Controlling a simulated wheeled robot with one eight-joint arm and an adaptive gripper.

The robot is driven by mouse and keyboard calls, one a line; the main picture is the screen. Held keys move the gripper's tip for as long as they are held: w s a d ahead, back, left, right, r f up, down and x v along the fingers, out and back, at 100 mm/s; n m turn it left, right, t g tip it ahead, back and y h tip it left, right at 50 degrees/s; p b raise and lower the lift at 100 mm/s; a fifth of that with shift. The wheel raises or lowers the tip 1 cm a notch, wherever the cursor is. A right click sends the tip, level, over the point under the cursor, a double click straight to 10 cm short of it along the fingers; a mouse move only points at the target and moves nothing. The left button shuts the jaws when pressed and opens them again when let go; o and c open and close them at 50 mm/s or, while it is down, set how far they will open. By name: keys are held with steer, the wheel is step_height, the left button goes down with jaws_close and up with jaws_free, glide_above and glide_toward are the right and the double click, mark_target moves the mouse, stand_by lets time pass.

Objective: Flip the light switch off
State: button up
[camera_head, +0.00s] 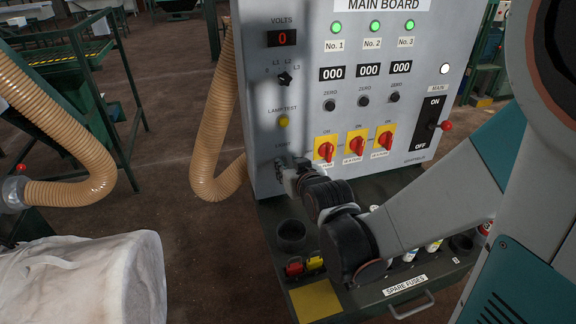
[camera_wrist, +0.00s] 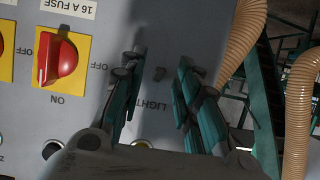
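The light switch (camera_wrist: 160,74) is a small grey toggle beside the LIGHT label on the grey main board panel (camera_head: 258,112). In the wrist view the panel appears upside down. My gripper (camera_head: 287,168) is at the panel's lower left, just below the LIGHT label in the head view. The wrist view shows my gripper (camera_wrist: 157,76) open, with one finger on each side of the switch and a gap on both sides. I cannot tell from these frames whether the switch is on or off. In the head view my gripper hides most of it.
Red rotary fuse switches (camera_head: 326,150) on yellow plates sit right of the gripper. A yellow lamp test button (camera_head: 283,121) is above. A tan hose (camera_head: 215,110) hangs left of the panel. A dark shelf (camera_head: 275,225) juts out below.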

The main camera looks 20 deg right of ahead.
steer(key=v, duration=1.1)
steer(key=shift+s, duration=0.4)
steer(key=shift+r, duration=0.1)
steer(key=s+g, duration=0.6)
steer(key=s, duration=0.5)
steer(key=shift+s+f, duration=0.25)
stand_by(0.5)
